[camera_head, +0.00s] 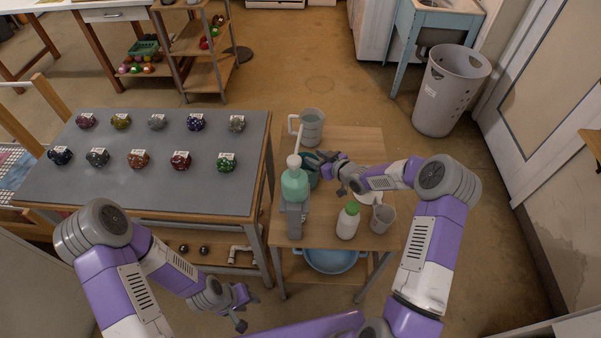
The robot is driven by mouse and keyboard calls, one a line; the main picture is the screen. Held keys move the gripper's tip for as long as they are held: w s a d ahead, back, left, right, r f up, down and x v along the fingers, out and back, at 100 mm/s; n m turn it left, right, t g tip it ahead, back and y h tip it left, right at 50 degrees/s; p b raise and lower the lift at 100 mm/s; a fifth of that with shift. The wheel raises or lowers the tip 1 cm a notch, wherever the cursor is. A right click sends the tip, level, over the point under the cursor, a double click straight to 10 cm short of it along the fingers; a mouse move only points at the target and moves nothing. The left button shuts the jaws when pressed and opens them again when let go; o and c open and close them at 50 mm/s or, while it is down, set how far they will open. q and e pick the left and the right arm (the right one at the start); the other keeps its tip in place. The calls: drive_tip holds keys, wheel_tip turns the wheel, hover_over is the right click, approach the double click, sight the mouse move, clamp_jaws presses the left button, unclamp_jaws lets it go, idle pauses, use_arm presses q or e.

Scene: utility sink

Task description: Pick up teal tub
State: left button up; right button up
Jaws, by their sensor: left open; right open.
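A small teal tub (312,178) stands on the wooden cart top, partly hidden behind a mint-green pump bottle (294,187). My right gripper (325,168) is open at the tub's right side, with one finger close to its rim. I cannot tell whether it touches the tub. My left gripper (241,308) is open and empty, low in front of the grey-topped table and left of the cart.
The cart top (357,142) also holds a grey jug (312,128), a white bottle with green cap (348,222) and a grey mug (383,217). A blue basin (332,261) sits on its lower shelf. The grey table (128,137) bears several labelled dark lumps.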

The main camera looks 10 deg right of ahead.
drive_tip(key=shift+x, duration=0.95)
drive_tip(key=shift+s+d+r, duration=0.1)
drive_tip(key=shift+s+r, duration=0.1)
drive_tip(key=shift+c, duration=0.2)
clamp_jaws()
